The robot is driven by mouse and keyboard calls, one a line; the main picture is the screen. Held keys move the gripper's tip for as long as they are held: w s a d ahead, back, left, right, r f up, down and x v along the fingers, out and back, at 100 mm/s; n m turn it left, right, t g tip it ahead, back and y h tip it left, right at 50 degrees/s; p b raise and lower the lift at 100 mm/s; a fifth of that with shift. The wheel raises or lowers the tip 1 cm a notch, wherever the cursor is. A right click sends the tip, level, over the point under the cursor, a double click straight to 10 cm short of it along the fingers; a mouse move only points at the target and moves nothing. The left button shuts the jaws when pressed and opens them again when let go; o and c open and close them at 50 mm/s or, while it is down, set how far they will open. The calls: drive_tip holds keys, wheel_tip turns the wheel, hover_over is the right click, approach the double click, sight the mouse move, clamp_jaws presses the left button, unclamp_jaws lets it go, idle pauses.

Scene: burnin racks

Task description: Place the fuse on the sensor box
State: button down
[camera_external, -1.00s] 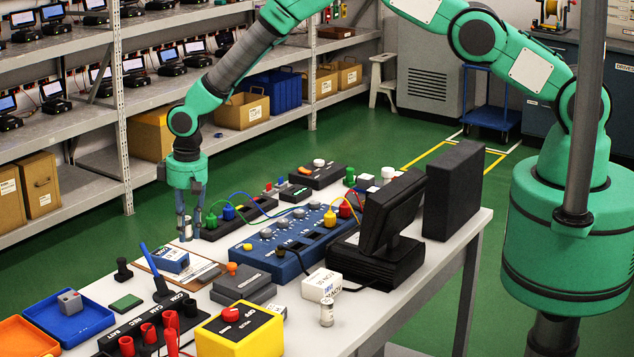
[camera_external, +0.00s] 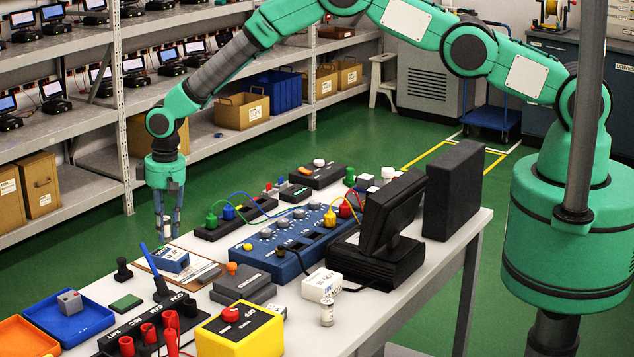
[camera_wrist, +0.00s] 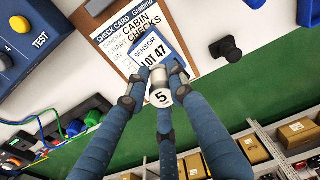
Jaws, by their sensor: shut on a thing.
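The fuse (camera_wrist: 162,97) is a small pale cylinder with a "5" on it. My gripper (camera_external: 168,232) is shut on it, and the blue fingers close around it in the wrist view. The sensor box (camera_external: 171,260) is a small blue box with a white label, lying on a clipboard near the far table edge. In the wrist view the sensor box (camera_wrist: 145,62) reads "SENSOR LOT 47" and the fuse partly covers it. The fuse hangs above or just behind the box; I cannot tell whether they touch.
The clipboard (camera_external: 207,281) with its check card lies under the box. A black stamp-like knob (camera_external: 124,270) stands to its left. A blue-handled tool (camera_external: 153,272), a dark grey block (camera_external: 243,287) and a blue test panel (camera_external: 292,265) are nearby. Shelves stand beyond the table.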

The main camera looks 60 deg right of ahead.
sight(167, 235)
drive_tip(key=shift+f+p, duration=0.3)
drive_tip(key=shift+f, duration=1.45)
drive_tip(key=shift+f, duration=0.15)
drive_tip(key=c, duration=1.5)
unclamp_jaws()
drive_tip(key=shift+r, duration=0.2)
drive_tip(key=shift+s+d+r+b, duration=0.1)
drive_tip(key=shift+s+r+b, duration=0.1)
drive_tip(key=shift+r, duration=1.8)
drive_tip(key=shift+s+a+r+b, duration=0.1)
drive_tip(key=shift+s+r+b, duration=0.05)
drive_tip(key=shift+r, duration=1.8)
drive_tip(key=shift+s+d+r+b, duration=0.1)
drive_tip(key=shift+s+r+b, duration=0.1)
drive_tip(key=shift+r, duration=1.8)
drive_tip(key=shift+w, duration=0.1)
